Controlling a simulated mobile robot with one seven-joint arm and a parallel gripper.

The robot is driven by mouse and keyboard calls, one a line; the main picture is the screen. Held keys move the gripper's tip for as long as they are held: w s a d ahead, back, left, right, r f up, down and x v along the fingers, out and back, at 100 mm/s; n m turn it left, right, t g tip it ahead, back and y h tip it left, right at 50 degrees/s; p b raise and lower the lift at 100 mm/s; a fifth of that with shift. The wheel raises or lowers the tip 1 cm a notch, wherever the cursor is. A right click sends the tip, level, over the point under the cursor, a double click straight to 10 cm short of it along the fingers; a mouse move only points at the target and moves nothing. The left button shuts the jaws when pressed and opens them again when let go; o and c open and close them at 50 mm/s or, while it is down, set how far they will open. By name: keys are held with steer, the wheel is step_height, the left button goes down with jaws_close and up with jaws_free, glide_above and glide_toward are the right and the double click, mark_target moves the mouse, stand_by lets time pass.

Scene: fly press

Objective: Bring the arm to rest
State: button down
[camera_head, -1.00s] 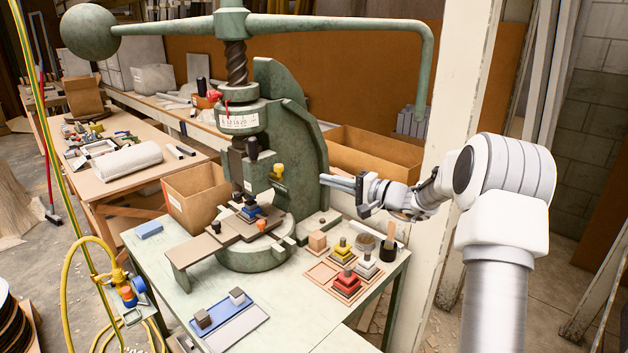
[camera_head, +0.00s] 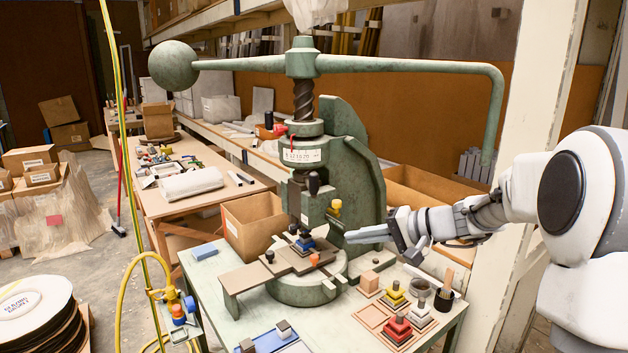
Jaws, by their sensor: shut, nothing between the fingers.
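My gripper (camera_head: 348,236) is shut and empty. It points left, with its fingertips in front of the lower right side of the green fly press (camera_head: 350,160), above the bench. I cannot tell whether the fingertips touch the press.
The press's long handle (camera_head: 420,68) with its ball weight (camera_head: 173,65) spans above the arm. On the bench (camera_head: 215,268) stand a red block stack (camera_head: 397,332), a yellow one (camera_head: 395,294) and a dark brush pot (camera_head: 444,299). A cardboard box (camera_head: 254,224) stands left of the press.

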steer(key=s+a+n+g+h, duration=0.2)
steer(key=s+a+h, duration=0.1)
steer(key=s, duration=0.7)
steer(key=s+d+n+h, duration=0.1)
steer(key=s+d+h, duration=0.2)
steer(key=s, duration=0.7)
steer(key=s+d+n+h, duration=0.2)
steer(key=s+h, duration=0.3)
steer(key=s, duration=0.6)
steer(key=shift+s+d+t, duration=0.2)
steer(key=shift+d+t, duration=0.2)
steer(key=shift+d, duration=0.25)
